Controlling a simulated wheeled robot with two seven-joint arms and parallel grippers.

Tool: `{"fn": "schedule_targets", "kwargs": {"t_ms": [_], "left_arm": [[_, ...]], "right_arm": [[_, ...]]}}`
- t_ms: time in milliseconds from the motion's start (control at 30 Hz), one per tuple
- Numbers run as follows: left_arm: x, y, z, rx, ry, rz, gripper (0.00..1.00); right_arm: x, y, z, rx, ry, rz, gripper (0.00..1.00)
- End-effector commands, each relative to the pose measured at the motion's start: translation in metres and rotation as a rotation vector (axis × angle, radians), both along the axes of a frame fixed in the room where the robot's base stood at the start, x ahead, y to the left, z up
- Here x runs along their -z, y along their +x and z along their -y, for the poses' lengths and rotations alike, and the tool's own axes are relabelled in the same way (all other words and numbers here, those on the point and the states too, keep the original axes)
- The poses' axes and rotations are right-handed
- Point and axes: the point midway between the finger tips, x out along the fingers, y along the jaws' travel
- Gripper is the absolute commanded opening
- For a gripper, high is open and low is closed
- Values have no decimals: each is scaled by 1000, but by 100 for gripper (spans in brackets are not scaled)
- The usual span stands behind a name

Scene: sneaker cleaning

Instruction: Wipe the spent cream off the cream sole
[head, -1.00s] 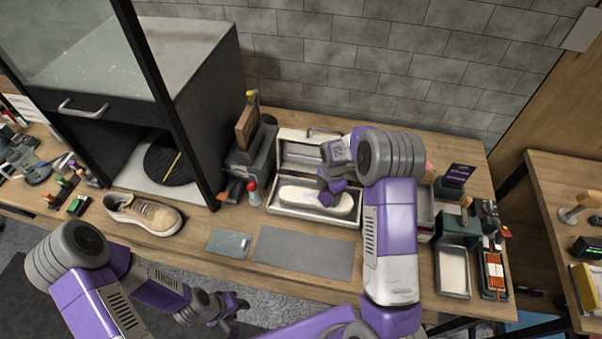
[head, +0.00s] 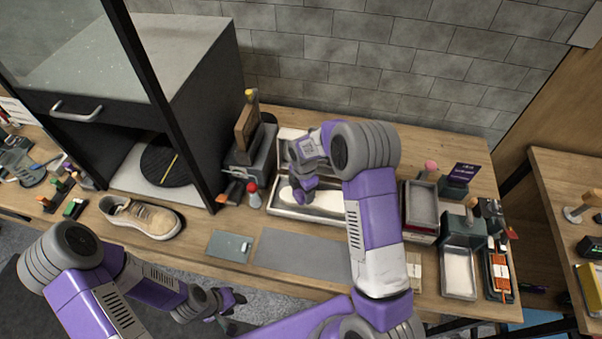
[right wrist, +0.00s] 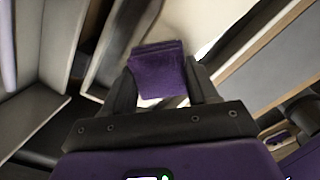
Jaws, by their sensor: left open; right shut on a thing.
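The cream sole (head: 325,201) lies in a shallow white tray (head: 349,218) near the back middle of the bench. My right gripper (head: 302,192) is over the left part of the sole and hides some of it. It is shut on a folded purple cloth, which shows between the fingers in the right wrist view (right wrist: 158,72). The cloth is at the sole, but I cannot tell whether it touches. Part of the sole shows pale beyond the cloth (right wrist: 218,32). I cannot make out any cream on it. My left gripper (head: 232,304) is open and empty, in front of the bench's front edge.
A beige sneaker (head: 142,217) stands on the left of the bench beside a black cabinet (head: 200,110). A grey mat (head: 300,258) lies clear in front of the tray. A red-capped bottle (head: 254,195) stands left of the tray. Bins and brushes crowd the right.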

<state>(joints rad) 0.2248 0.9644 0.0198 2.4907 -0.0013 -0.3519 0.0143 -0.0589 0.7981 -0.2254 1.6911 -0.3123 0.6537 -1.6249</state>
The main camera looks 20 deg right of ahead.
Motion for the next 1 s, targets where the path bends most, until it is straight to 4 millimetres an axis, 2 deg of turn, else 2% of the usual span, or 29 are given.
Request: {"fn": "schedule_targets", "kwargs": {"t_ms": [67,133,700,1000], "left_arm": [[-6,0,0,0,0,0,43],[-11,0,0,0,0,0,43],[-45,0,0,0,0,0,43],[-49,0,0,0,0,0,43]], "right_arm": [[-5,0,-1,-1,1,-1,34],[-24,1,-1,-1,2,3,34],[-74,0,-1,-1,0,1,34],[-81,0,-1,-1,0,-1,34]]}}
